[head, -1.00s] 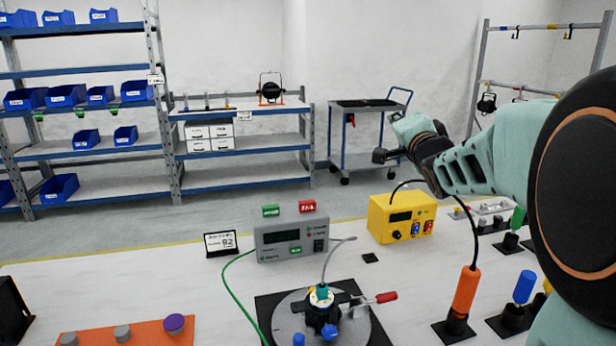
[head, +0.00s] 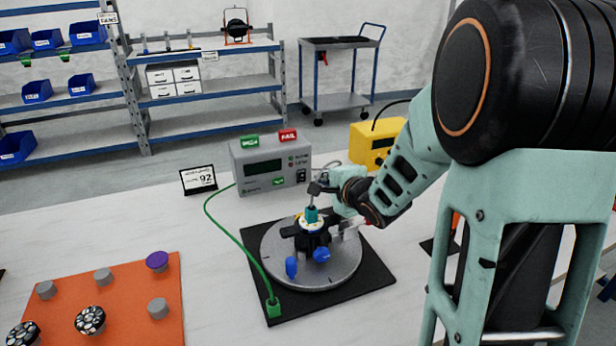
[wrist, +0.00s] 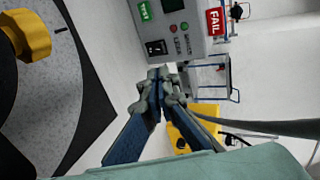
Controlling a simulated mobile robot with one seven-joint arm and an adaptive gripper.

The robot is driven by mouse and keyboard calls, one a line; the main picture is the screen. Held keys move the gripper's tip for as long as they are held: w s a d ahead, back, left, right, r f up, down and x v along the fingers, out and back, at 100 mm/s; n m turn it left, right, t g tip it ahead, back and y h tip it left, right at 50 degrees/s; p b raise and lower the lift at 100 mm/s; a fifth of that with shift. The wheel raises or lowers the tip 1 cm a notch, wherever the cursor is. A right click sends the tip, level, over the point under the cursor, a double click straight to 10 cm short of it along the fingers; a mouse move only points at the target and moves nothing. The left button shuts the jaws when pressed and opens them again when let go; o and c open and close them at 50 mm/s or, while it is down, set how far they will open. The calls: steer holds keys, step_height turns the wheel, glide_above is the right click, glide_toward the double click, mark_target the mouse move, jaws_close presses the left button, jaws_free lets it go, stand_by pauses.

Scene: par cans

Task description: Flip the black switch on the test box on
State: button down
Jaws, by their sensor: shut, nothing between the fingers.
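The grey test box (head: 270,165) stands at the back of the white table, with a screen, small lights and a green PASS and red FAIL sign on top. Its black switch (head: 301,176) is at the lower right of the front. In the wrist view the test box (wrist: 178,20) appears turned, with the black switch (wrist: 156,47) just beyond the fingertips. My gripper (head: 318,187) is shut and empty, in front of the switch and apart from it. Its shut fingers also show in the wrist view (wrist: 155,78). I cannot tell the switch's position.
A round grey fixture (head: 275,262) with a teal-topped part (head: 311,215) stands below my gripper. A green cable (head: 225,232) curves on its left. A yellow box (head: 365,150) is at right, a small sign (head: 198,179) at left. An orange mat (head: 130,290) holds several knobs.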

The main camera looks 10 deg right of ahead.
steer(key=b, duration=0.3)
glide_toward(304, 170)
steer(key=w+f, duration=0.1)
steer(key=w+a+f, duration=0.1)
steer(key=w+f, duration=0.1)
steer(key=shift+w, duration=0.35)
steer(key=shift+w+f, duration=0.1)
steer(key=shift+w, duration=0.35)
steer(key=shift+w+r+p, duration=0.15)
steer(key=shift+r+p, duration=0.25)
steer(key=shift+p, duration=0.65)
steer(key=g+p, duration=0.1)
steer(key=p, duration=0.3)
steer(key=shift+w+r, duration=0.1)
steer(key=shift+w, duration=0.2)
steer(key=shift+w+a+p, duration=0.1)
steer(key=shift+p, duration=0.6)
